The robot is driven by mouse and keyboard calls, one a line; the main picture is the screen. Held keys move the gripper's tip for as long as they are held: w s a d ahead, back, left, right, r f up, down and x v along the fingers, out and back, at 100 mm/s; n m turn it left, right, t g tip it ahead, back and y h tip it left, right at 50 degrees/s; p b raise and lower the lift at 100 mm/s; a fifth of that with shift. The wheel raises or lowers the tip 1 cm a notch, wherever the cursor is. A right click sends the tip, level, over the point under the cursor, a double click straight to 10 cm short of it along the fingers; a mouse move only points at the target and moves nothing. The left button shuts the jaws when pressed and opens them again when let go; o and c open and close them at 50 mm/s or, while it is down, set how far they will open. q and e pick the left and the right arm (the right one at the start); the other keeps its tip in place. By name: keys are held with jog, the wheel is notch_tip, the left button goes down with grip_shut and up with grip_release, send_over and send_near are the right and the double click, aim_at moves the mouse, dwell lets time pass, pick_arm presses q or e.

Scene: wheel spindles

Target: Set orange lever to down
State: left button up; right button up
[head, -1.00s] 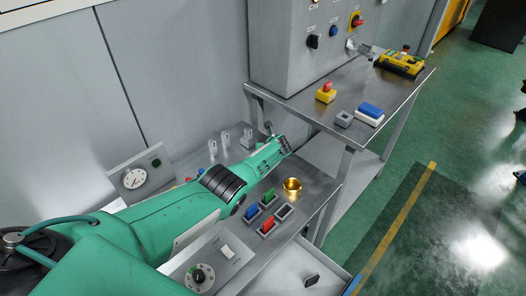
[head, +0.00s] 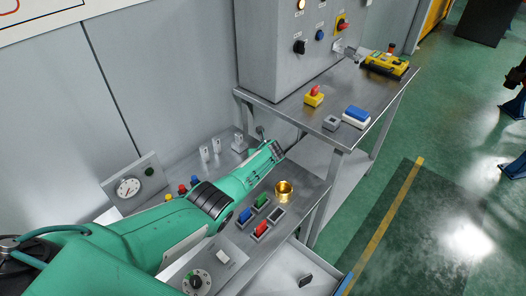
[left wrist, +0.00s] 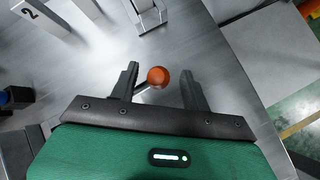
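The orange lever's round knob (left wrist: 157,76) shows in the left wrist view, with a short thin rod running down and left from it. My left gripper (left wrist: 160,82) is open, with one dark finger on each side of the knob. The knob is nearer the left finger; I cannot tell whether they touch. In the head view my left gripper (head: 276,150) is over the far part of the lower metal table, and the orange knob cannot be made out there. My right gripper is not in view.
A grey control cabinet (head: 285,60) stands on the higher table behind. Numbered grey blocks (left wrist: 36,16) stand near the gripper.

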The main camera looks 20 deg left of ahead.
pick_arm(q)
jog(key=p+v, duration=0.2)
jog(key=v, duration=0.8)
jog(key=shift+s+d, duration=0.2)
jog(key=shift+d, duration=0.05)
